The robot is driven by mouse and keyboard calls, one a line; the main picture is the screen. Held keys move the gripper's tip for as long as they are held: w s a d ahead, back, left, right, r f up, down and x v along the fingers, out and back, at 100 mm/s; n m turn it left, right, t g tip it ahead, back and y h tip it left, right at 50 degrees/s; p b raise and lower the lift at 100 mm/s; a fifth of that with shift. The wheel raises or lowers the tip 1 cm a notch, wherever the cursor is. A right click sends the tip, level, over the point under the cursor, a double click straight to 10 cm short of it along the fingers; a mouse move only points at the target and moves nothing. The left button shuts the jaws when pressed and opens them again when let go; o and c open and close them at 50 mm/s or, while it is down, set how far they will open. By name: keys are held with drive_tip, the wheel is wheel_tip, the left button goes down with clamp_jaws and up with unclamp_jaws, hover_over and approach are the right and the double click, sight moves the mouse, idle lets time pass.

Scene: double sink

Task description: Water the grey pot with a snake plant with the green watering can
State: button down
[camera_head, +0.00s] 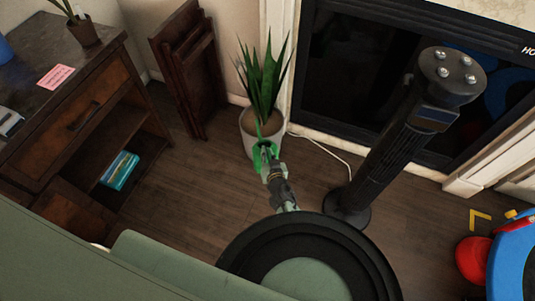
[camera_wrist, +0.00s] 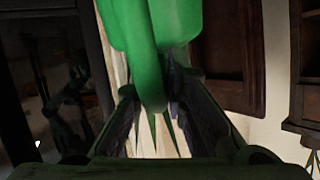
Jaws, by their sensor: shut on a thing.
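The green watering can (camera_head: 262,156) is held by my gripper (camera_head: 270,168) in the head view, right at the near side of the grey pot. In the wrist view the can (camera_wrist: 150,30) fills the top middle, with a green part reaching down between the fingers of my gripper (camera_wrist: 155,110). The grey pot (camera_head: 246,124) stands on the floor, with light soil and a tall snake plant (camera_head: 265,75) upright in it. A thin green part of the can overlaps the pot in the picture. I cannot tell whether it touches the pot, or whether water flows.
A dark fireplace (camera_head: 345,70) is behind and right of the pot. Folded wooden furniture (camera_head: 190,75) leans on the wall at left. A wooden desk (camera_head: 75,110) stands farther left. A white cable (camera_head: 325,147) lies on the floor. A red and blue object (camera_head: 475,258) is at lower right.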

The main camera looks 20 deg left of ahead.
drive_tip(key=shift+r, duration=0.1)
idle(0.4)
drive_tip(key=shift+w+d+r+h+b, duration=0.15)
drive_tip(key=shift+w+r+h+b, duration=0.25)
drive_tip(key=shift+b, duration=0.5)
drive_tip(key=shift+a+r+g+b, duration=0.4)
drive_tip(key=shift+r+b, duration=0.15)
drive_tip(key=shift+r, duration=0.1)
idle(0.8)
